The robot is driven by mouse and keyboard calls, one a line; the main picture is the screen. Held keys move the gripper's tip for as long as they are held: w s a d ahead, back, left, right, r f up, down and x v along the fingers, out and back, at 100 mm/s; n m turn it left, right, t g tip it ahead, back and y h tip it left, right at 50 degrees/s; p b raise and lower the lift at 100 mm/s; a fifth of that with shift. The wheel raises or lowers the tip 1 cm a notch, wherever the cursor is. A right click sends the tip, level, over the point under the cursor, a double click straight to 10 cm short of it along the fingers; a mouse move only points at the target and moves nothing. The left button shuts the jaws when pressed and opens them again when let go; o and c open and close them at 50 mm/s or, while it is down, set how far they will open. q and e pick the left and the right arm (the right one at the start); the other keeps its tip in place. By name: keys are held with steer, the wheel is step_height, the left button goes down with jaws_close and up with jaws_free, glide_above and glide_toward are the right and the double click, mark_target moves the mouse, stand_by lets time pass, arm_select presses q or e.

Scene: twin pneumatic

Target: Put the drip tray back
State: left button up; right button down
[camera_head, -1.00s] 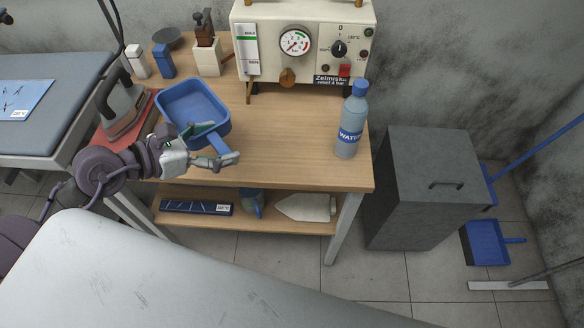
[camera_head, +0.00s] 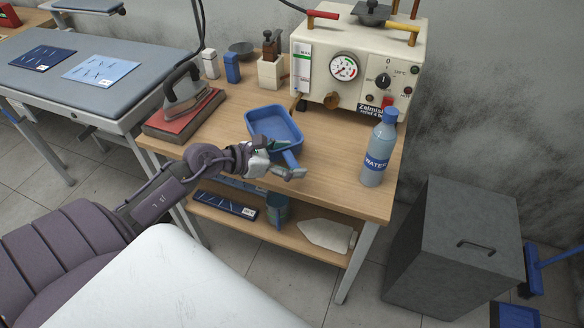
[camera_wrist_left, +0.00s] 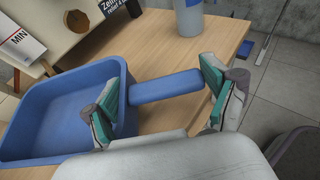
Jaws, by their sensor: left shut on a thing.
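The drip tray (camera_head: 272,124) is a blue rectangular pan with a flat handle, over the middle of the wooden workbench. It also shows in the left wrist view (camera_wrist_left: 70,115). My left gripper (camera_head: 285,160) is shut on the tray, with the handle (camera_wrist_left: 165,86) between its fingers. The tray looks roughly level and empty. I cannot tell whether its underside touches the bench. The cream steam boiler (camera_head: 350,40) with gauge and knob stands at the back; a brass tap (camera_head: 332,101) sticks out of its lower front. My right gripper is not in view.
A water bottle (camera_head: 379,150) stands right of the tray, near the bench edge. An iron (camera_head: 187,92) rests on a red pad at the left. Small containers (camera_head: 232,68) stand behind. The bench (camera_head: 340,160) is clear between tray and bottle. A grey bin (camera_head: 458,245) stands right.

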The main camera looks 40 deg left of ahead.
arm_select(q)
steer(key=shift+w+a+f, duration=0.2)
steer(key=shift+w+f, duration=0.3)
steer(key=shift+w, duration=0.05)
steer(key=shift+f, duration=1.85)
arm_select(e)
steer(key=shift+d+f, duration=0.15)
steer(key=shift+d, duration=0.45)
arm_select(q)
steer(key=shift+f+b, duration=0.2)
steer(key=shift+b, duration=0.1)
steer(key=o, duration=1.3)
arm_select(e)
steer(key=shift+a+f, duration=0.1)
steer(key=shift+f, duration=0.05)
arm_select(q)
steer(key=shift+s+r, duration=0.1)
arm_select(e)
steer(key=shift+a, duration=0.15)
